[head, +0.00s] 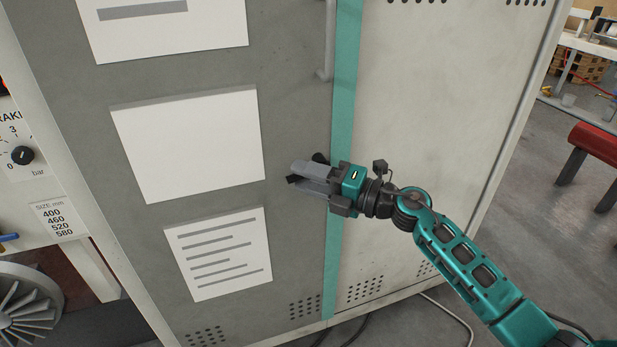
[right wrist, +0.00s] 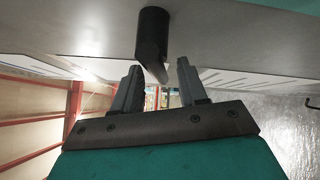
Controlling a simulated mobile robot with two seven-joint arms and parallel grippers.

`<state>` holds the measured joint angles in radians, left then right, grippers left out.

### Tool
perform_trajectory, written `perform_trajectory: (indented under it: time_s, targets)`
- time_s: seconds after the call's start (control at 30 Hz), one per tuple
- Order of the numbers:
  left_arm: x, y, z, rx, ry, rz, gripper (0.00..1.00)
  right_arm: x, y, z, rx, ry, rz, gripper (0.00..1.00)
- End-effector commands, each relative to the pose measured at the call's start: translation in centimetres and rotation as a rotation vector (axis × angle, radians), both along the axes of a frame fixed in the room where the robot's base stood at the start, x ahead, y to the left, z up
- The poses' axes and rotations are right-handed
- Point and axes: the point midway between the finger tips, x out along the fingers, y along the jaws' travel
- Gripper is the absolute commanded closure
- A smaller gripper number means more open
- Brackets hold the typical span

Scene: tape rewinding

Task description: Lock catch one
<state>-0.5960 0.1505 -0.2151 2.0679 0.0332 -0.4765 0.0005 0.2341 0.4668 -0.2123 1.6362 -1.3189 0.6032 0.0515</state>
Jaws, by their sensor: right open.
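My right gripper (head: 295,173) reaches in from the right and is in front of the grey cabinet door, beside the teal vertical strip. Its two fingers are apart and nothing is between them that I can see in the head view. In the right wrist view, a short black cylindrical part (right wrist: 152,38) sticks out from the grey panel, close to the open fingertips (right wrist: 159,68). It may be catch one, but no label shows. In the head view only a dark bit (head: 320,157) shows behind the gripper; the rest is hidden. My left gripper is out of view.
The grey door (head: 290,110) carries white sheets (head: 188,145) and a vertical handle (head: 328,45) above the gripper. A dial panel (head: 22,155) and a fan-like wheel (head: 22,312) are at left. Cables lie on the floor; a red bench (head: 597,140) stands at right.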

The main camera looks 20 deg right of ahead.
Motion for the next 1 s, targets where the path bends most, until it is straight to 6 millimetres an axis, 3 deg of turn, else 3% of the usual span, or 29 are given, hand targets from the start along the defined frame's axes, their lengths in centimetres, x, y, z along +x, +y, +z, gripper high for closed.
perform_trajectory:
  time_s: [0.13, 0.57, 1.0]
  targets:
    - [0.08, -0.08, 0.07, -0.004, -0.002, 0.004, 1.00, -0.02, -0.01, 0.01, 0.000, 0.000, 0.000, 0.60]
    - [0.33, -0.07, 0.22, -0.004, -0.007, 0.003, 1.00, -0.03, -0.04, 0.02, 0.001, 0.000, 0.000, 1.00]
    - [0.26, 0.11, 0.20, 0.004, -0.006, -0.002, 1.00, -0.04, -0.05, 0.04, 0.000, 0.000, 0.000, 1.00]
